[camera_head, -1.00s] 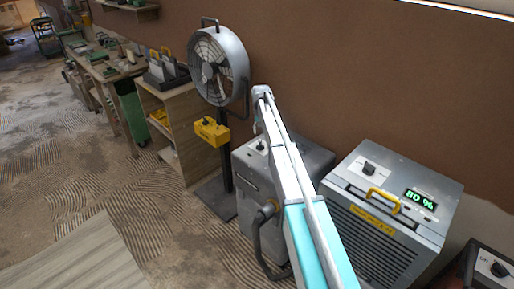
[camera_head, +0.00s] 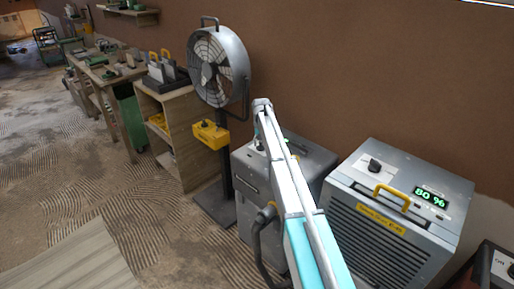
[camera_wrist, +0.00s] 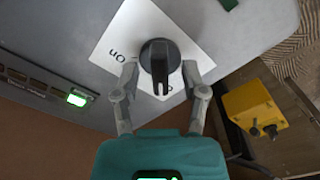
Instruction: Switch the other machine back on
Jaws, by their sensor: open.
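The middle grey machine (camera_head: 312,160) stands against the wall with a dark hose at its front. Its black rotary knob (camera_wrist: 160,57) sits on a white label plate (camera_wrist: 136,28) in the wrist view. The word "On" shows beside the knob; a second marking is partly hidden. The knob's ridge points down the picture. My gripper (camera_wrist: 160,76) is open, one finger on each side of the knob, with gaps visible. A small display (camera_wrist: 77,99) on this machine glows green. In the head view my gripper (camera_head: 260,143) is over the machine's top, mostly hidden by my arm.
Right of it stands another grey machine (camera_head: 385,238) with a yellow handle, a knob and an "80 %" display. A fan (camera_head: 218,68) on a stand with a yellow box (camera_head: 211,134) is on the left. A shelf (camera_head: 190,130) and workbench (camera_head: 105,70) lie beyond.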

